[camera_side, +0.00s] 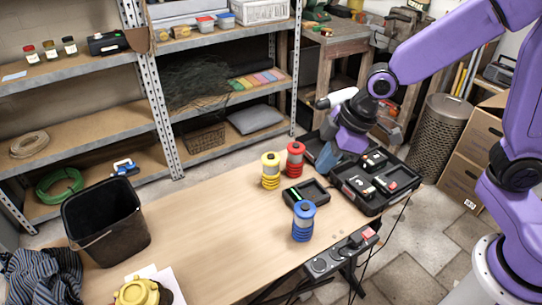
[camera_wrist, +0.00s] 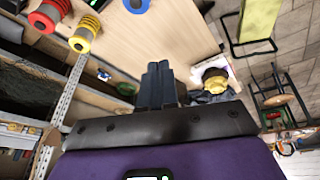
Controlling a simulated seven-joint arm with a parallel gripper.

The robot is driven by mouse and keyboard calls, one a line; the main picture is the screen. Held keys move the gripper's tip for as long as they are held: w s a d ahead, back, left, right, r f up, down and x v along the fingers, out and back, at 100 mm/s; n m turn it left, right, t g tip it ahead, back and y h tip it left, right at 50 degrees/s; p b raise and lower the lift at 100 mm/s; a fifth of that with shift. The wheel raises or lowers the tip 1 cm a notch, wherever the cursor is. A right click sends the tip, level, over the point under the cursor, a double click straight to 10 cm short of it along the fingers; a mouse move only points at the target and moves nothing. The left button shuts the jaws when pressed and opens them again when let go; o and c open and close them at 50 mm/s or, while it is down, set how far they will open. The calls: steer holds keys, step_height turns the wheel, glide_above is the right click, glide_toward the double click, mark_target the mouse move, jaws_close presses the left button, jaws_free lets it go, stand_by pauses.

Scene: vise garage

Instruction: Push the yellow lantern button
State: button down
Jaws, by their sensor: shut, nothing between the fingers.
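The yellow lantern (camera_side: 270,172) stands upright on the table, with its round button top facing up. It also shows at the upper left of the wrist view (camera_wrist: 84,36). A red lantern (camera_side: 295,160) stands just behind it to the right, and a blue lantern (camera_side: 303,224) stands nearer the front. My gripper (camera_side: 327,158) is to the right of the red and yellow lanterns, apart from them and above the black trays. In the wrist view its fingers (camera_wrist: 157,75) are together and hold nothing.
A small black tray (camera_side: 318,184) lies between the lanterns and a larger black tray (camera_side: 372,206) with devices. A black bin (camera_side: 105,222) and a yellow object (camera_side: 138,292) are at the left. A power strip (camera_side: 340,254) is on the front edge. The table's middle is clear.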

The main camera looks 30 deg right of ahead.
steer(key=w+a+f+t, duration=0.1)
steer(key=w+f+t, duration=0.25)
steer(key=w, duration=1.25)
steer(key=t+h, duration=0.1)
steer(key=t, duration=0.2)
glide_above(272, 157)
steer(key=shift+m, duration=0.4)
steer(key=shift+s+d+f, duration=0.1)
steer(key=shift+f, duration=2.35)
steer(key=shift+f, duration=0.1)
steer(key=shift+f, duration=4.3)
steer(key=shift+f, duration=0.4)
